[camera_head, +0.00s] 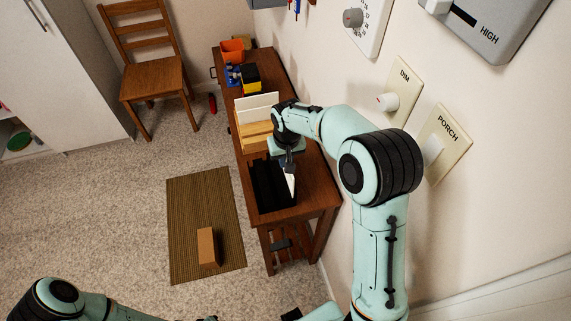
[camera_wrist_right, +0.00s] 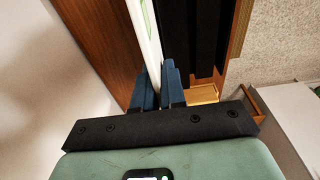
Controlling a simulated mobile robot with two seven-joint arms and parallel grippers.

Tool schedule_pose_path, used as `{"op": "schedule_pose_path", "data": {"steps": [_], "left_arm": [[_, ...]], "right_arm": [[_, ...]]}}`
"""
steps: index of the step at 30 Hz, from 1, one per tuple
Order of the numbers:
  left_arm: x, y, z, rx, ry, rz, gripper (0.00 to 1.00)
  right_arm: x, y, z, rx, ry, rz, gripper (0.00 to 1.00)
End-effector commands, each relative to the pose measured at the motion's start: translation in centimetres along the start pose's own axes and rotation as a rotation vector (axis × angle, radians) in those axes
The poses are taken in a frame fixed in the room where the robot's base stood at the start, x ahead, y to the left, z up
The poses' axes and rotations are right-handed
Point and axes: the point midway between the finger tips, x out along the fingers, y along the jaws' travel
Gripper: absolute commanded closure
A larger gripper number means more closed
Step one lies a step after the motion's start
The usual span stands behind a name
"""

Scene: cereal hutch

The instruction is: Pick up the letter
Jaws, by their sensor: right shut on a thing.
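The letter (camera_head: 290,185) is a thin white piece with a little green on its face, standing on edge at the right side of the black slotted tray on the brown table. My right gripper (camera_head: 288,166) is over the tray and shut on the letter. In the right wrist view, the blue fingers of this gripper (camera_wrist_right: 161,72) close around the white letter (camera_wrist_right: 146,42), with the black tray (camera_wrist_right: 197,35) just to its right. Whether the letter touches the tray or table is unclear. My left arm shows only at the bottom left of the head view; its gripper is out of view.
The brown table (camera_head: 318,196) stands along the wall. A wooden holder with white panels (camera_head: 257,108), a blue item and an orange bin (camera_head: 232,50) stand farther back. A cardboard box (camera_head: 206,246) lies on the floor mat (camera_head: 185,205). A wooden chair (camera_head: 152,75) is at the back.

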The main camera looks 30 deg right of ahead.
Motion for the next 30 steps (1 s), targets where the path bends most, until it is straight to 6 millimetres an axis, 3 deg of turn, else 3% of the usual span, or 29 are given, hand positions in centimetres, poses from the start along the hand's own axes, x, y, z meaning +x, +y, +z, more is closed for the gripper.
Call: {"op": "schedule_pose_path", "data": {"steps": [5, 11, 17, 30], "left_arm": [[0.0, 0.0, 0.0, 0.0, 0.0, 0.0, 0.57], [-0.3, 0.2, -0.2, 0.001, 0.002, 0.001, 0.57], [-0.8, 0.5, -0.5, 0.003, 0.007, 0.002, 0.57], [-3.0, 1.8, -2.1, 0.01, 0.028, 0.01, 0.57]], "right_arm": [[-0.3, 0.0, -0.1, 0.0, 0.002, -0.001, 1.0], [-2.2, 0.0, -0.4, 0.0, 0.004, -0.002, 1.0], [-6.1, -0.1, -0.9, 0.0, 0.007, -0.003, 1.0], [-17.0, -0.1, -2.2, 0.0, 0.007, -0.003, 1.0]]}}
